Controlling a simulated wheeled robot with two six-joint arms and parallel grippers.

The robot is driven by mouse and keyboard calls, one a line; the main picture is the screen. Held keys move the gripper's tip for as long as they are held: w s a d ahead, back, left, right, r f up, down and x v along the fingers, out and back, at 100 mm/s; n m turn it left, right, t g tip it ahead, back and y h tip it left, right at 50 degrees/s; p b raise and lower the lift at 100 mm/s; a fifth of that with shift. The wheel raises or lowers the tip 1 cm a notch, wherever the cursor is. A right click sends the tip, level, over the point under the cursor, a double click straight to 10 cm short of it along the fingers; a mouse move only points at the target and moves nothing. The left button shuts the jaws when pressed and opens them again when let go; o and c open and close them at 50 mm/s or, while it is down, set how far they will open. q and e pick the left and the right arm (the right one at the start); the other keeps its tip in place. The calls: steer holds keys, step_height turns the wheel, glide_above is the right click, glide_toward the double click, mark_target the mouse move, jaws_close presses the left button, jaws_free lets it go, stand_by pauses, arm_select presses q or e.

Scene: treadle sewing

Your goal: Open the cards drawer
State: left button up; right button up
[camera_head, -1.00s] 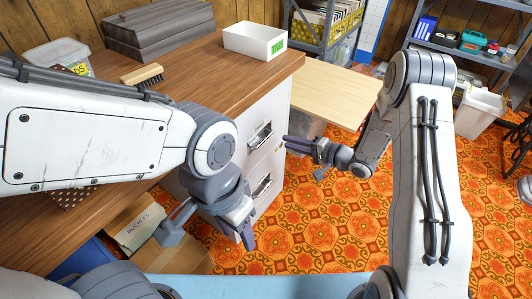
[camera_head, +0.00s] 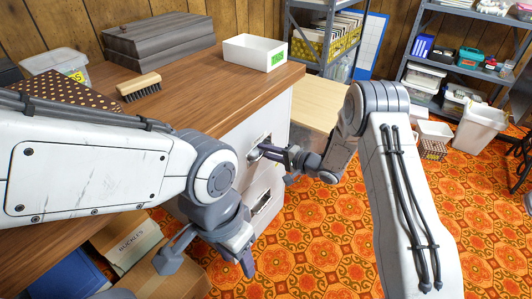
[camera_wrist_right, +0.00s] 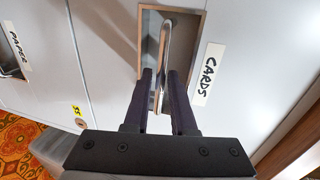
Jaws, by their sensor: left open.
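The cards drawer (camera_wrist_right: 228,110) is a pale front with a "CARDS" label (camera_wrist_right: 208,75) in the right wrist view. Its metal bar handle (camera_wrist_right: 170,40) sits in a wood-lined recess. My right gripper (camera_wrist_right: 160,72) has one finger on each side of this handle; whether they press on it I cannot tell. In the head view my right gripper (camera_head: 268,151) reaches the upper handle of the white cabinet (camera_head: 270,125). The drawer looks closed. My left gripper (camera_head: 210,258) is open and empty in front of the cabinet, lower down.
A "PAPER" drawer handle (camera_wrist_right: 10,58) lies beside the cards drawer. The wooden countertop (camera_head: 200,95) above holds a white box (camera_head: 250,55), a brush (camera_head: 138,86) and a grey case (camera_head: 160,40). A cardboard box (camera_head: 135,245) stands low at left. The patterned floor (camera_head: 310,245) is open at right.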

jaws_close()
stand_by(1.4)
